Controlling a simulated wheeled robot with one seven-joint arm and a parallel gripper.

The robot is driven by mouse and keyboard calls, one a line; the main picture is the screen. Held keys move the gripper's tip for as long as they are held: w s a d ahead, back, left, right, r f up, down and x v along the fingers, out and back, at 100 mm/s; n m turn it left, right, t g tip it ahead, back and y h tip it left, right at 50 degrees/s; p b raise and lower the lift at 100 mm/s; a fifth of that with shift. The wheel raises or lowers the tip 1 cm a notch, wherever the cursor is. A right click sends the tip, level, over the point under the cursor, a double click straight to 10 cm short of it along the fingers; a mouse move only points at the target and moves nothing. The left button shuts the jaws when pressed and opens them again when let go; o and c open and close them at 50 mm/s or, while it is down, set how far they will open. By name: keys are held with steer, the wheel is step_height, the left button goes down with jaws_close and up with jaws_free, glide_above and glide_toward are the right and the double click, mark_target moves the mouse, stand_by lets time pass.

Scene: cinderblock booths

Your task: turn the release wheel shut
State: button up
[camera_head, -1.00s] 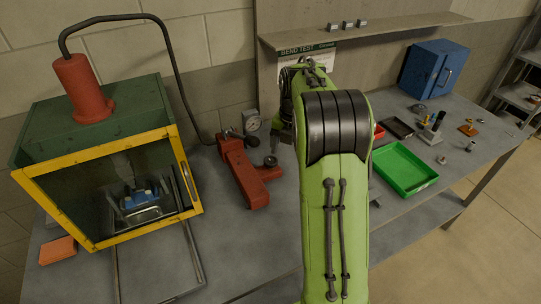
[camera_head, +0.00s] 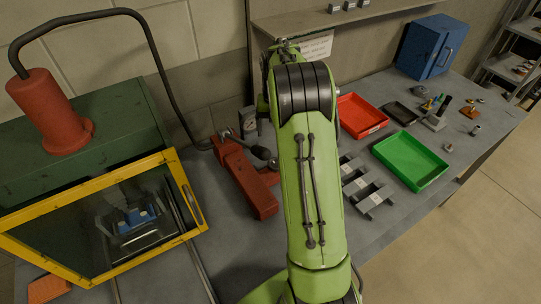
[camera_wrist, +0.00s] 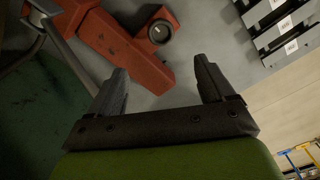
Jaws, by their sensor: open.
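The red hand pump (camera_head: 247,178) lies on the bench left of my arm; it also shows at the top of the wrist view (camera_wrist: 115,38). The release wheel appears to be the small dark round knob on the pump's red side branch, in the wrist view (camera_wrist: 160,32). In the head view it is partly hidden beside a dark ball-ended lever (camera_head: 258,152). My gripper (camera_wrist: 160,78) is open and empty, its two dark fingers pointing towards the pump. The knob is beyond the fingertips, apart from them. My arm hides the gripper in the head view.
A green press box with a yellow-framed window (camera_head: 100,215) stands left, with a red cylinder (camera_head: 50,110) and black hose on top. A gauge (camera_head: 247,120) stands behind the pump. Right are grey blocks (camera_head: 365,185), a red tray (camera_head: 361,116), a green tray (camera_head: 410,160) and a blue cabinet (camera_head: 430,46).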

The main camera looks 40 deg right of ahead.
mark_target(275, 164)
steer(key=f, duration=1.3)
steer(key=shift+s+f, duration=0.2)
steer(key=shift+s, duration=0.05)
steer(key=shift+w+f, duration=0.1)
steer(key=shift+f, duration=0.45)
steer(key=c, duration=1.1)
steer(key=shift+o, duration=0.2)
